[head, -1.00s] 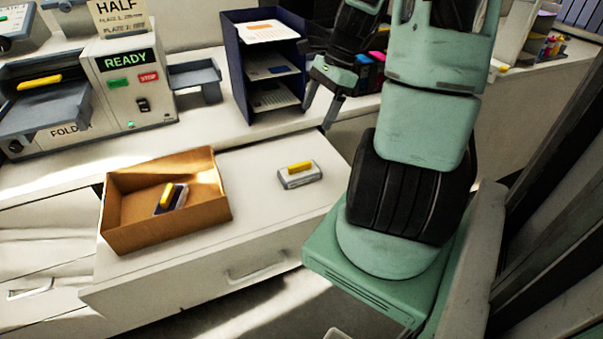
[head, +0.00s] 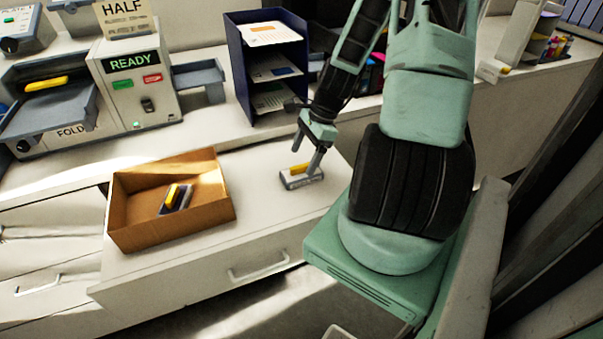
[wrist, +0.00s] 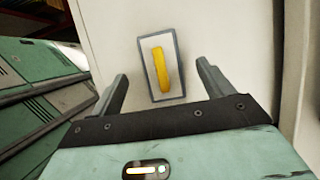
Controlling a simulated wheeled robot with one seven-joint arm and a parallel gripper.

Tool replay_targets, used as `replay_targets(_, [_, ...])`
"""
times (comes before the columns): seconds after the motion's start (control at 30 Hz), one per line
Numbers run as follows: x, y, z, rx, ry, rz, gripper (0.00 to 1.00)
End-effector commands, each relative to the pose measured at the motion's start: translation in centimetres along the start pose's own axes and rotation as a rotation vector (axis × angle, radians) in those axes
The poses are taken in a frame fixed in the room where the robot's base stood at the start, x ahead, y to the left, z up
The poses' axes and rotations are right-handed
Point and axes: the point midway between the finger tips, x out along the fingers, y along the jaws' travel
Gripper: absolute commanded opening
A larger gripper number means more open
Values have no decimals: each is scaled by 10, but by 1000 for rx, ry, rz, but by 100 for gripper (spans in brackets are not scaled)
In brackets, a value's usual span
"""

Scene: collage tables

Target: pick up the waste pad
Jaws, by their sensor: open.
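A grey pad with a yellow handle (head: 301,179) lies flat on the white cabinet top, right of the cardboard box; I take it for the waste pad. It also shows in the wrist view as a grey-rimmed rectangle with a yellow bar (wrist: 161,68). My gripper (head: 308,156) is open and empty, just above this pad. In the wrist view the fingers of my gripper (wrist: 161,73) stand to either side of the pad, apart from it. A similar pad with a yellow handle (head: 175,197) lies inside the box. No label is readable on either.
The open cardboard box (head: 222,207) stands left on the white cabinet (head: 262,215). Behind are a grey folding machine (head: 130,90) reading READY and a dark blue paper rack (head: 240,85). The cabinet top around the pad is clear.

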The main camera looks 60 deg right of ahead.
Motion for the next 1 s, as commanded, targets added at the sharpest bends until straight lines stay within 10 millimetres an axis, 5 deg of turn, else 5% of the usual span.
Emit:
replay_targets(0.4, [42,0,-9,-1,-2,3,80])
replay_targets(0.77, [50,0,-10,-1,0,0,80])
replay_targets(0.93, [49,0,-10,-1,0,0,33])
replay_targets(1.0, [49,0,-10,-1,0,0,30])
